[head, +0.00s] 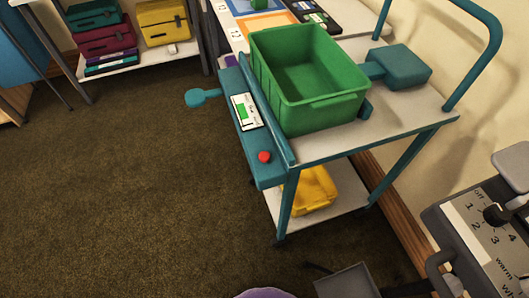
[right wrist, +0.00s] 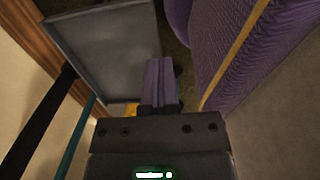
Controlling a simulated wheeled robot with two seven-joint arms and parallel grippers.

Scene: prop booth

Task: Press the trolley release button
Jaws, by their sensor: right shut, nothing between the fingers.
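The trolley (head: 375,146) has a teal frame and pale shelves, and stands right of the middle in the head view. A teal panel (head: 252,145) runs along its left side. A red round button (head: 264,157), likely the release button, sits near the panel's front end, uncovered. A label with a green patch (head: 246,111) is farther back on the panel. My right gripper (right wrist: 160,65) shows in the right wrist view, its fingers together and empty, apart from the button, which is not seen there. My left gripper is not in view.
A green crate (head: 283,97) stands on the trolley top, a yellow bin (head: 312,188) below. A grey tray (right wrist: 100,62) and a purple ribbed thing (right wrist: 222,45) lie near my right gripper. A dial panel (head: 490,228) stands at right. Carpet left of the trolley is clear.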

